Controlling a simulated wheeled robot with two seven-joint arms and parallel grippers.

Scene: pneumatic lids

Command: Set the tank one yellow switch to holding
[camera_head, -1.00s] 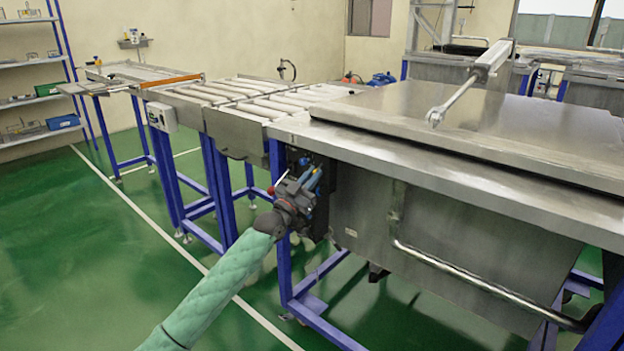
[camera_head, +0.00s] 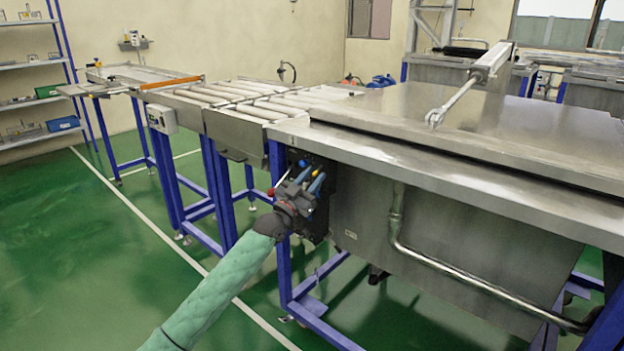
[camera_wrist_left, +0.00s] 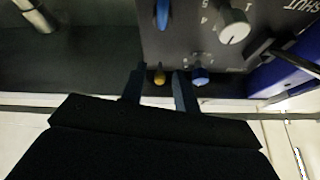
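The yellow switch (camera_wrist_left: 160,77) is a small knob low on the black control panel (camera_wrist_left: 190,45). In the left wrist view it shows between the tips of my left gripper (camera_wrist_left: 157,88). The two fingers stand apart, with a gap on both sides of the knob; I cannot tell how far in front of it they are. In the head view my left gripper (camera_head: 300,182) is at the panel on the near tank's left end and hides much of it. The switch's setting is too small to read. My right gripper is not in view.
A blue knob (camera_wrist_left: 200,76) sits just right of the right finger. A grey dial (camera_wrist_left: 233,27) and a blue handle (camera_wrist_left: 162,14) are higher on the panel. The steel tank (camera_head: 460,240) with its lid and a blue leg frame (camera_head: 281,240) flank the arm.

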